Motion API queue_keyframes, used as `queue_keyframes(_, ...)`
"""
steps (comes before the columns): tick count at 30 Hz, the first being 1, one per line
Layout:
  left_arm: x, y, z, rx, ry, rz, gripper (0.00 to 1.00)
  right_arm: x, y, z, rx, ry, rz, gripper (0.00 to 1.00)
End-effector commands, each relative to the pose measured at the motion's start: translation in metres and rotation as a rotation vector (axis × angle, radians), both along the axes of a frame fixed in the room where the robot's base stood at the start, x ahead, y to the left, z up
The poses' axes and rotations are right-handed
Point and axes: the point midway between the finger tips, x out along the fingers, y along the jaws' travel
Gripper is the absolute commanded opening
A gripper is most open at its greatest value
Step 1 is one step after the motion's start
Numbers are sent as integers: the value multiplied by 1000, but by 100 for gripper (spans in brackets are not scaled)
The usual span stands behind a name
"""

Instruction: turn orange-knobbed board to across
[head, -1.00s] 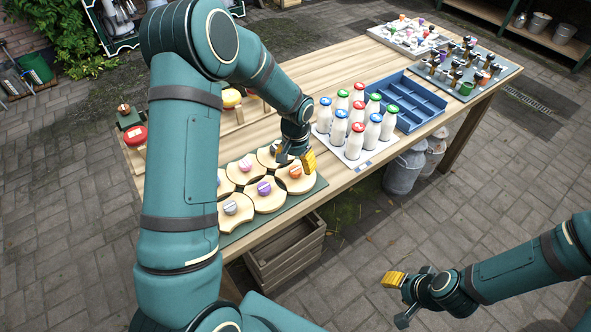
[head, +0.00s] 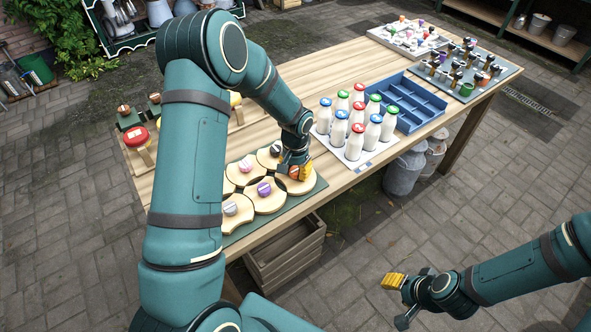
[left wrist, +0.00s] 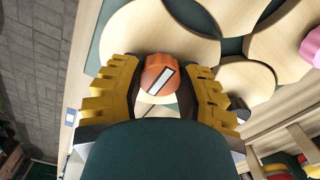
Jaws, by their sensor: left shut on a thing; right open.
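The orange-knobbed board (head: 303,188) is a round pale wooden piece at the right end of the dark green base (head: 243,231). In the left wrist view its orange knob (left wrist: 163,77) carries a white bar mark that lies slanted in the picture. My left gripper (head: 297,172) is down at this board, its yellow fingers (left wrist: 165,90) on either side of the knob and shut on it. My right gripper (head: 393,281) is open and empty, over the paving off the table's front.
Neighbouring boards with purple (head: 264,189), grey (head: 230,208), pink and black knobs sit close beside the orange-knobbed one. White milk bottles (head: 354,141) and a blue crate (head: 425,104) stand to the right. Bare wood lies behind the boards.

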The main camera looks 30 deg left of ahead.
Motion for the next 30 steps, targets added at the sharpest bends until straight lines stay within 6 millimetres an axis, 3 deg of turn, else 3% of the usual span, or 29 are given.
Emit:
queue_keyframes(11,0,0,-1,1,-1,117,0,0,0,-9,-1,1,0,47)
queue_keyframes(30,0,0,0,2,0,696,0,-6,1,-23,2,14,11,47)
